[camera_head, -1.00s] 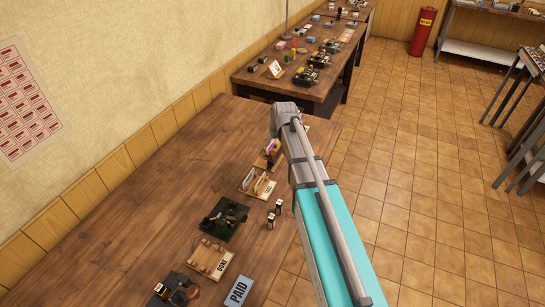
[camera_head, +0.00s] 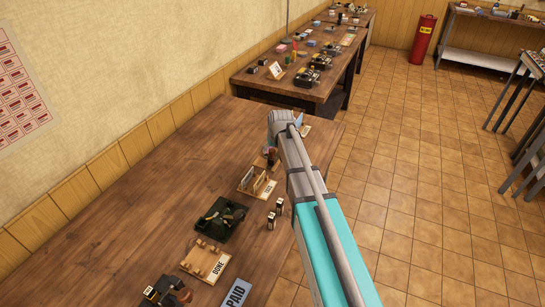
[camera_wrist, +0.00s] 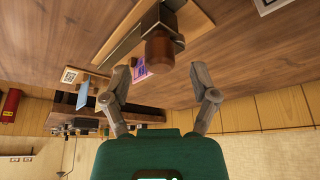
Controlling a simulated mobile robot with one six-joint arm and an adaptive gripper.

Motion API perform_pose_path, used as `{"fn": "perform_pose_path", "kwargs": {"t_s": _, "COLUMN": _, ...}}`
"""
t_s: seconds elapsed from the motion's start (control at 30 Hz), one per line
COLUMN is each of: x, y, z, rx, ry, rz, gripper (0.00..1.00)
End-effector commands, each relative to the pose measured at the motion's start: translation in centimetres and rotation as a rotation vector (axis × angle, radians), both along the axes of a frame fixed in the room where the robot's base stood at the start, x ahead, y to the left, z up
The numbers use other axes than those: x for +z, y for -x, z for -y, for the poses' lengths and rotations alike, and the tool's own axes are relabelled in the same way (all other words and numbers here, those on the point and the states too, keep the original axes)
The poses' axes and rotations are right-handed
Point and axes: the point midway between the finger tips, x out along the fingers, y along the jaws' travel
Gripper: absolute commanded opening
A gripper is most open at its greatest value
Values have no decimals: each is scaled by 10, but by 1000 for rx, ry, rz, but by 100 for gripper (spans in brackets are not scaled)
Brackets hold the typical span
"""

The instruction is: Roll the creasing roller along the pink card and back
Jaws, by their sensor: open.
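In the wrist view, a rounded brown wooden handle (camera_wrist: 160,52), which looks like the creasing roller's, stands at a dark grey block on a wooden board (camera_wrist: 190,22). A small pink-purple card (camera_wrist: 142,67) with a dark print shows just past the handle. My gripper (camera_wrist: 158,72) is open and empty, one finger on each side of the handle in the picture; I see no contact. In the head view, the brown handle (camera_head: 272,154) shows beside my arm's end; my gripper and the card are hidden there.
On the same table are a wooden holder (camera_head: 258,181), a dark green tray (camera_head: 220,218), a DONE board (camera_head: 206,261), a PAID sign (camera_head: 237,294) and small dark bottles (camera_head: 275,214). A blue panel (camera_wrist: 83,93) stands beyond my fingers. The table's wall side is clear.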

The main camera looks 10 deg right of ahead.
Motion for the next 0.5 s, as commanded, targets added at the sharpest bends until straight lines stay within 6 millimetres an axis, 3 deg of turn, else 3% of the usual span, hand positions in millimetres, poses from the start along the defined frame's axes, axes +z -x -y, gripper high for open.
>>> {"fn": "perform_pose_path", "kwargs": {"t_s": 0.2, "x": -19, "y": -7, "z": -1, "rx": 0, "ry": 0, "rz": 0, "gripper": 76}}
{"fn": "perform_pose_path", "kwargs": {"t_s": 0.5, "x": -27, "y": -11, "z": -1, "rx": -1, "ry": 0, "rz": 0, "gripper": 76}}
